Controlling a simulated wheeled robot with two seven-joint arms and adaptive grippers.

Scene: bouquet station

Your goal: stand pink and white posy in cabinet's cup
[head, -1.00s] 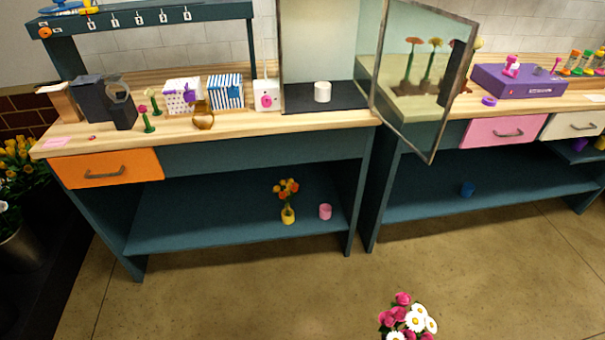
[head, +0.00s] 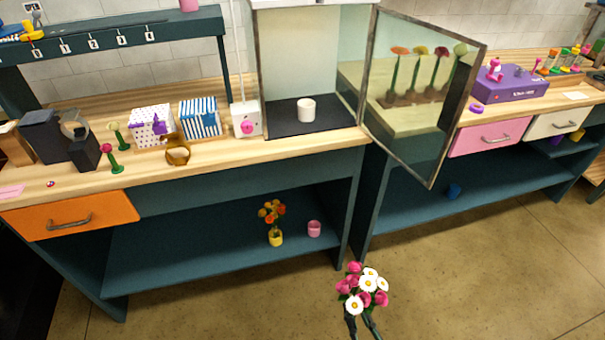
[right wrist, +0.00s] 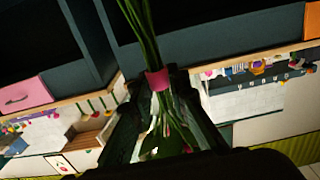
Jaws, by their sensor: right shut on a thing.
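The posy (head: 362,289) has pink and white flowers and is at the bottom of the head view, heads up, in front of the benches and below the cabinet. My right gripper (right wrist: 157,84) is shut on its stems at a pink band (right wrist: 157,79) in the right wrist view. The cabinet (head: 310,68) stands on the left bench with its glass door (head: 419,95) swung open to the right. A white cup (head: 307,110) stands upright on the cabinet's dark floor, apart from the posy. My left gripper is not in view.
The open door juts forward past the bench edge. A white box with a pink knob (head: 247,120) stands just left of the cabinet. A yellow cup with orange flowers (head: 275,237) and a pink cup (head: 314,229) stand on the lower shelf. Floor in front is clear.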

